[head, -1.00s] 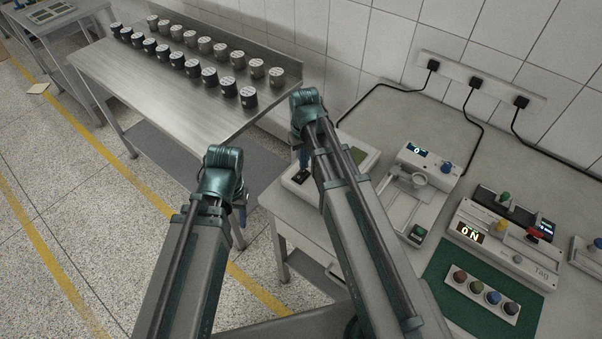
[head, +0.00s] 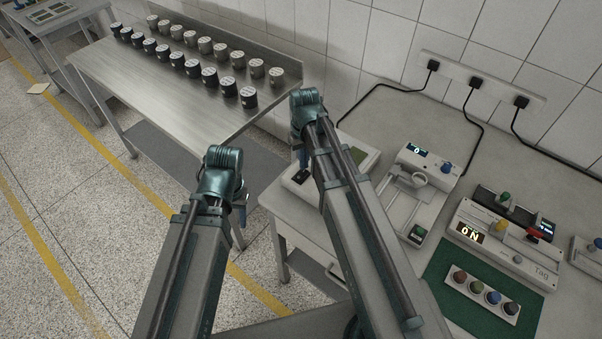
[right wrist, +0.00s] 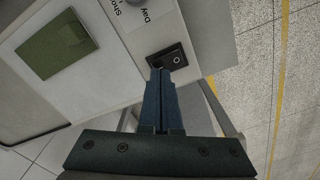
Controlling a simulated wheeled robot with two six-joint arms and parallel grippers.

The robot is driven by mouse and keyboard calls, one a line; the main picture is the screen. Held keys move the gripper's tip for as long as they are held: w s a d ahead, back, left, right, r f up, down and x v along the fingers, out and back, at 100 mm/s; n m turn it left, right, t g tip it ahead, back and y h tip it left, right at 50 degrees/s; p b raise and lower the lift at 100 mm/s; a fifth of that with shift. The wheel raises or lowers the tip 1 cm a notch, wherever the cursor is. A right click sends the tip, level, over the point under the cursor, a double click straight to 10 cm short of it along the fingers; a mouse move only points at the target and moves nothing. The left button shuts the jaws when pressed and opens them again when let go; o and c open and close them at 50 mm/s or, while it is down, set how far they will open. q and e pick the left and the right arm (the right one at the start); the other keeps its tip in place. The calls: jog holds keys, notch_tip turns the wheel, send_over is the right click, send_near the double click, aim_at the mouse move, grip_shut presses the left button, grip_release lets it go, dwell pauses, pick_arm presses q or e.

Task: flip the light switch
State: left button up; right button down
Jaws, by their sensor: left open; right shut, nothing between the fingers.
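The switch is a black rocker with a white ring mark (right wrist: 173,59), set in the pale top of a device near its edge. In the head view the dark switch (head: 300,177) shows just below my right fingertips. My right gripper (right wrist: 160,71) is shut and empty, its blue fingertips at the switch's near edge; I cannot tell whether they touch it. In the head view my right gripper (head: 303,164) points down over the device. My left gripper (head: 242,212) hangs to the left, over the floor, mostly hidden behind its own arm.
The switch's device also bears a green panel (right wrist: 58,44) and a round knob. To the right stand a white machine (head: 418,195), a device with an ON display (head: 500,243) and a row of coloured knobs (head: 482,289). A steel table (head: 185,95) with several dark tins stands at the back left.

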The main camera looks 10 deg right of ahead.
aim_at(304, 171)
jog(key=shift+f+b, duration=0.95)
dwell(0.5)
jog(key=shift+r, duration=0.15)
notch_tip(304, 171, up, 7)
jog(key=p, duration=0.7)
jog(key=s+a+n+h, duration=0.1)
jog(key=s+a+n, duration=0.1)
jog(key=s+a, duration=0.8)
jog(key=s+f, duration=0.1)
jog(key=s, duration=0.3)
jog(key=shift+s+a+b, duration=0.2)
jog(key=shift+a+b, duration=0.05)
jog(key=shift+b, duration=0.1)
